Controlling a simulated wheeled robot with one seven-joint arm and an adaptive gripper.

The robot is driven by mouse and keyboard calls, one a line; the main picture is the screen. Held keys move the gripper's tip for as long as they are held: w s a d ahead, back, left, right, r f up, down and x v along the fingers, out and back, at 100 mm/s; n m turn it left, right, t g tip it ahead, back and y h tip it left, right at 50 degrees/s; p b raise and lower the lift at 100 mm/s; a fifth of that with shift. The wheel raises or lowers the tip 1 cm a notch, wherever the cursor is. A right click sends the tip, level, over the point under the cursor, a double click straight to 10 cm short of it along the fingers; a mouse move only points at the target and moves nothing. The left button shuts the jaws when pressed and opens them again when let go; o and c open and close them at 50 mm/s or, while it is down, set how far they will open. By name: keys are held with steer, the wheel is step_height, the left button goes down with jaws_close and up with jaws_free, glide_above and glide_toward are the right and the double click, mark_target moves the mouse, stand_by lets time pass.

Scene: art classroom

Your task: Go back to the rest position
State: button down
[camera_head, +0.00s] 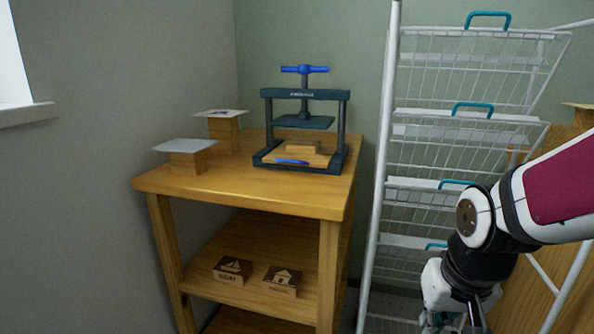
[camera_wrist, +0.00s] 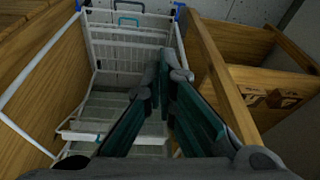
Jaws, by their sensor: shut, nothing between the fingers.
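My gripper (camera_wrist: 161,85) is shut and empty in the wrist view, its two dark green-sided fingers meeting at the tips. It points toward the white wire rack (camera_wrist: 135,38), with clear air around the fingertips. In the head view my arm comes in from the right, and my gripper (camera_head: 462,322) hangs low at the bottom edge, in front of the white wire rack (camera_head: 455,113); its fingertips are cut off there.
A wooden table (camera_head: 240,197) stands left of the rack, bearing a dark press (camera_head: 305,122) with a blue handle and two wooden blocks with pale tops. Two stamped blocks (camera_head: 233,270) lie on its lower shelf. Another wooden unit (camera_wrist: 45,70) stands close by on the left in the wrist view.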

steer(key=s+a+r+g, duration=0.1)
steer(key=s+r, duration=0.2)
steer(key=s, duration=0.4)
steer(key=s+r+n+g+p, duration=0.1)
steer(key=s+r, duration=0.2)
steer(key=s, duration=0.4)
steer(key=s+a+r+g, duration=0.1)
steer(key=s+r, duration=0.2)
steer(key=s, duration=0.4)
step_height(320, 180, up, 38)
steer(key=t+p, duration=0.4)
steer(key=p, duration=3.3)
steer(key=shift+r+n, duration=0.2)
steer(key=shift+n, duration=0.1)
